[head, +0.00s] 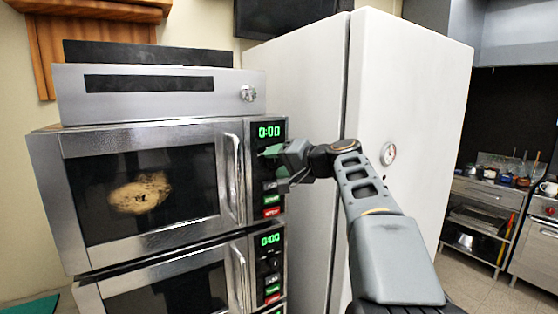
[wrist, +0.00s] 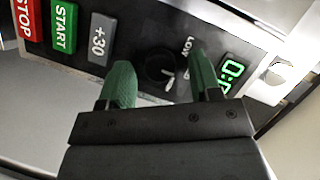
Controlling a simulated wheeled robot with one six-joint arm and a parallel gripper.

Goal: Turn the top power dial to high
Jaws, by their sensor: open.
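The top microwave (head: 140,185) has a glass door with a round loaf-like item behind it. Its control panel shows a green 0:00 display (head: 269,132), which also shows in the wrist view (wrist: 232,70). The black power dial (wrist: 161,68) sits between the display and the +30 button, with a white pointer mark and the word LOW beside it. My gripper (head: 268,163) is at this panel and hides the dial in the head view. In the wrist view its green fingers (wrist: 161,84) are open, one on each side of the dial. Contact cannot be told.
A second microwave (head: 165,290) stands below with its own panel. Grey +30 (wrist: 100,48), green START (wrist: 63,26) and red STOP (wrist: 27,16) buttons line the panel. A vertical door handle (head: 232,178) is left of it. A white fridge (head: 300,110) stands close on the right.

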